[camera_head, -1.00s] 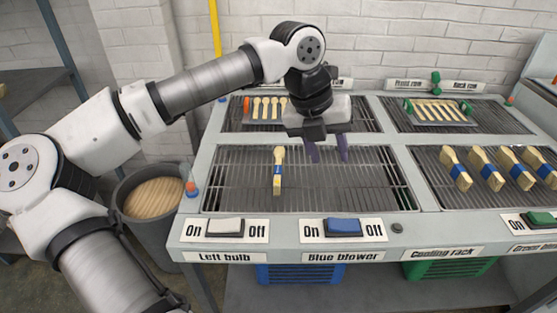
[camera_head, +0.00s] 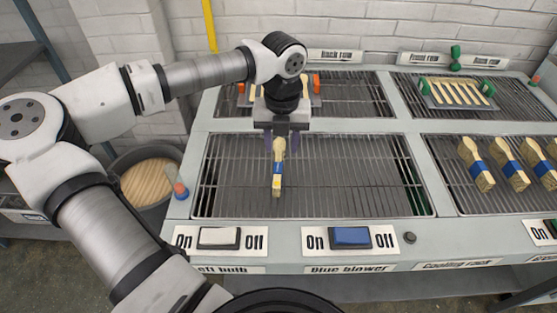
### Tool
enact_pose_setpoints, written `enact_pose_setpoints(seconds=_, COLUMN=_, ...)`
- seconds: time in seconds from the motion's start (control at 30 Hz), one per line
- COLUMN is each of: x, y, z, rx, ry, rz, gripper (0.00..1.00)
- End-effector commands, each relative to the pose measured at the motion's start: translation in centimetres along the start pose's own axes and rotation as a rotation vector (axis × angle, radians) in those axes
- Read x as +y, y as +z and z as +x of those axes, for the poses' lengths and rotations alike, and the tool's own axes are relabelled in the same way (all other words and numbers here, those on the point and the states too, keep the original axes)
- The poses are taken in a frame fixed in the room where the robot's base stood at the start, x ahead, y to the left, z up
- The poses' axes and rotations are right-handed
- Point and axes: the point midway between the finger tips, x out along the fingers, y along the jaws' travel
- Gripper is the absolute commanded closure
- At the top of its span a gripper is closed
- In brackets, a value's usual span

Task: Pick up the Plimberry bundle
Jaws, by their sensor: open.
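A bundle of pale wooden spoons with a blue band (camera_head: 278,168) and a small yellow mark lies lengthwise on the front left wire rack (camera_head: 345,180). No Plimberry name is readable on it. My gripper (camera_head: 281,143) is at the far end of this bundle, its purple fingers apart on either side of that end. Whether the fingers touch it or hover above it I cannot tell. Several similar blue-banded bundles (camera_head: 475,165) lie in a row on the front right rack.
A white switch (camera_head: 219,238) and a blue switch (camera_head: 351,237) sit on the front edge. A tray of loose spoons (camera_head: 457,93) with green ends stands on the back right rack. A grey bin (camera_head: 143,185) stands left of the table.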

Motion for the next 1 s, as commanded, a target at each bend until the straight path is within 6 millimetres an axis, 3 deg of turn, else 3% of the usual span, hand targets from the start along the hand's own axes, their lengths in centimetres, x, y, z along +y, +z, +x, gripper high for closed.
enact_pose_setpoints(seconds=0.27, x=0.2, y=-0.2, z=2.0, rx=0.002, ry=-0.003, rz=0.001, gripper=0.59)
enact_pose_setpoints(seconds=0.53, x=0.7, y=-0.4, z=5.8, rx=0.002, ry=-0.003, rz=0.002, gripper=0.59)
enact_pose_setpoints(seconds=0.83, x=0.7, y=-0.4, z=6.5, rx=-0.001, ry=-0.001, rz=0.002, gripper=0.59)
enact_pose_setpoints(seconds=1.0, x=0.7, y=-0.4, z=6.4, rx=0.000, ry=-0.001, rz=0.002, gripper=0.81)
